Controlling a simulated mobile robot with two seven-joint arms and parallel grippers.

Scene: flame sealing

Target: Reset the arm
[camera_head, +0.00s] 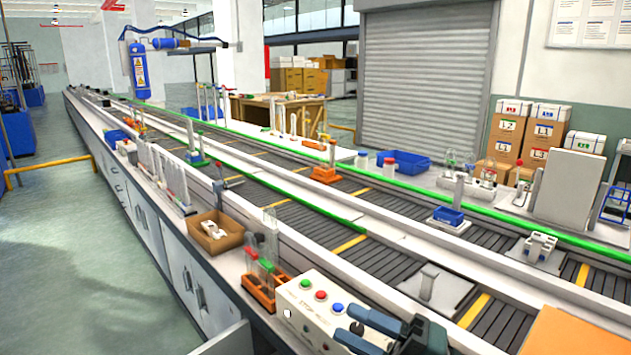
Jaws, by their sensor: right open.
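My right gripper (347,325) shows at the bottom of the head view, right of centre. Its two blue fingers point left and stand apart, with nothing seen between them. It is over or in front of the right end of a white control box (305,312) with red, green and blue buttons; whether it touches the box I cannot tell. My left gripper is not in view.
An orange rack (262,292) with clear tubes stands left of the control box, with a cardboard box (216,233) behind it. Conveyor lanes (310,222) run away to the back left. An orange panel (565,332) lies at the lower right.

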